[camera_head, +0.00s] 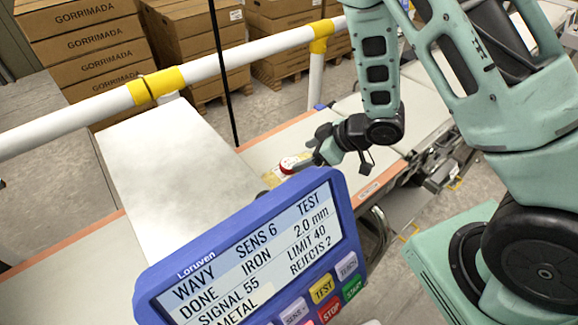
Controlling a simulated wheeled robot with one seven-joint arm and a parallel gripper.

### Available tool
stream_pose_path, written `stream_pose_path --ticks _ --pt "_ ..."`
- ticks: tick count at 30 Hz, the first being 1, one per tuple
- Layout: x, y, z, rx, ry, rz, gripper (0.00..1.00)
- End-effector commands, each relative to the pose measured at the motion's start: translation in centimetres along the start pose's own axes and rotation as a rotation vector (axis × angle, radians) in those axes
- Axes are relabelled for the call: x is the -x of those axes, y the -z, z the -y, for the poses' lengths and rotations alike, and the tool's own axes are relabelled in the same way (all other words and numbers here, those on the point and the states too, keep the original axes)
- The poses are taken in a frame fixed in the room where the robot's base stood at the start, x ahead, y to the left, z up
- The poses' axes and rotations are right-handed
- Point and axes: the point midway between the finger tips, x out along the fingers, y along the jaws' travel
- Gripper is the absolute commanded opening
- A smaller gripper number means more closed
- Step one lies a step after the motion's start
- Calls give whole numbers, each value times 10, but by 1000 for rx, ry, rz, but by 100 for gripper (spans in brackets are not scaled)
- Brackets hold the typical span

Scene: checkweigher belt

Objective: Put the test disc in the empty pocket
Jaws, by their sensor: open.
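A small round red-and-white piece (289,164), which looks like the test disc, is on the belt beyond the control panel. Something yellowish lies beside and below it, partly cut off by the panel's top edge. My gripper (318,150) is open, just to the right of the red-and-white piece and close to it. Whether they touch cannot be told, and I see nothing clearly held between the fingers. I cannot make out the empty pocket in this view.
A blue control panel (258,262) with a lit screen stands in the foreground, hiding part of the belt (262,150). A white rail (220,62) with yellow bands and a thin black post cross behind. Stacked cartons (85,40) stand at the back.

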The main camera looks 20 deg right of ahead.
Motion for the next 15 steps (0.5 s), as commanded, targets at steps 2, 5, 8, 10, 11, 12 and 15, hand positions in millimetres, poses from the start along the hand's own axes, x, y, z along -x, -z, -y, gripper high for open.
stream_pose_path --ticks 2,5,8,10,11,12,15 --pt "-7 0 0 1 2 1 70" --pt "-12 0 0 0 1 0 70" --pt "-16 0 0 1 2 0 70" --pt "-21 -1 0 1 2 1 70" --pt "-24 -2 0 1 2 2 70" --pt "-28 -3 -1 2 3 3 70" --pt "-39 -5 -2 2 3 3 70"
